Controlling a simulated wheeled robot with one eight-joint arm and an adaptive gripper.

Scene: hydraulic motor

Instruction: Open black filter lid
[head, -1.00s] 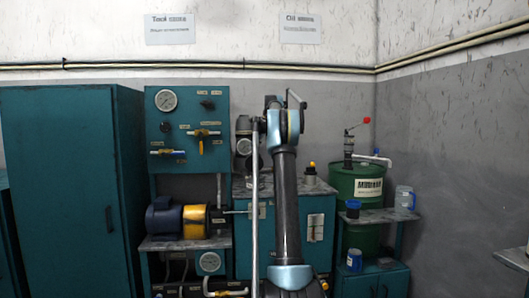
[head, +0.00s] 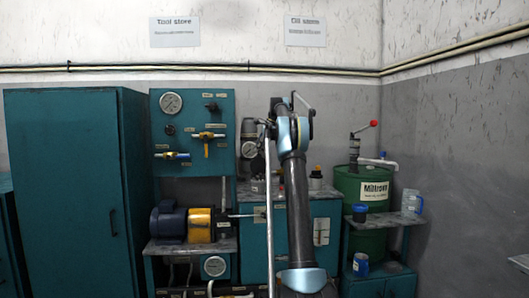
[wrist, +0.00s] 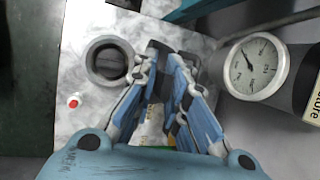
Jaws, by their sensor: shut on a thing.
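In the wrist view my gripper (wrist: 174,62) points down at a pale, stained metal top. Its two blue fingers are close together. A dark piece (wrist: 158,50) shows at the fingertips, seemingly the black filter lid, but its outline is mostly hidden by the fingers. In the head view the gripper itself is hidden behind my arm.
A small red-and-white piece (wrist: 73,101) lies left.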

